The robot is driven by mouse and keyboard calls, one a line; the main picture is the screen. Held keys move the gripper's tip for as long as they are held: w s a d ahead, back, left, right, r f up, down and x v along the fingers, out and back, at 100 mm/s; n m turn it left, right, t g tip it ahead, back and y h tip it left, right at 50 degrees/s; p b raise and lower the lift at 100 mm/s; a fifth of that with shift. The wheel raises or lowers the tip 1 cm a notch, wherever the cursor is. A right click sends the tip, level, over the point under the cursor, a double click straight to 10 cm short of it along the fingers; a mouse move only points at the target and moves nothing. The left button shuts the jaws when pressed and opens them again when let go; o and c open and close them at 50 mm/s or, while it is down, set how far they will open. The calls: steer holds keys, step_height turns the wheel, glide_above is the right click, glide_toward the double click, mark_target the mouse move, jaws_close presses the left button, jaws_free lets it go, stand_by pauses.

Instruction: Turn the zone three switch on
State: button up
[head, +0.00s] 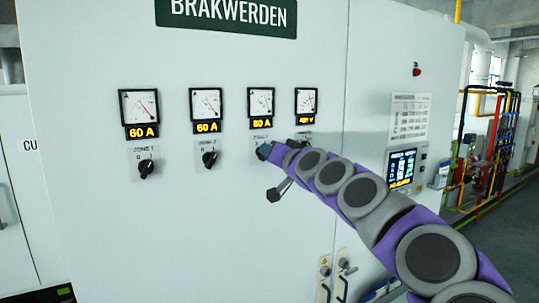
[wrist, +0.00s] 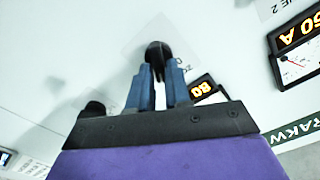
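The zone three switch shows in the wrist view as a black knob (wrist: 158,53) on the white panel. The blue fingers of my gripper (wrist: 158,76) stand on either side of it, and their tips look closed against it. In the head view my gripper (head: 264,151) is at the panel under the third meter (head: 261,102), whose display reads about 80 A. There the gripper hides the switch, so its pointer position cannot be read.
The zone 1 switch (head: 147,168) and zone 2 switch (head: 210,159) sit to the left, each below a meter reading 60 A. A fourth meter (head: 306,101) is to the right. A screen (head: 401,168) and door handles (head: 343,268) are farther right. The panel front is otherwise flat.

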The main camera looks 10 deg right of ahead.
steer(key=o, duration=0.3)
steer(key=shift+f, duration=0.1)
steer(key=shift+o, duration=0.2)
steer(key=shift+s, duration=0.1)
steer(key=b+v, duration=0.2)
steer(key=v, duration=1.5)
steer(key=shift+f+b, duration=0.1)
steer(key=shift+b, duration=0.2)
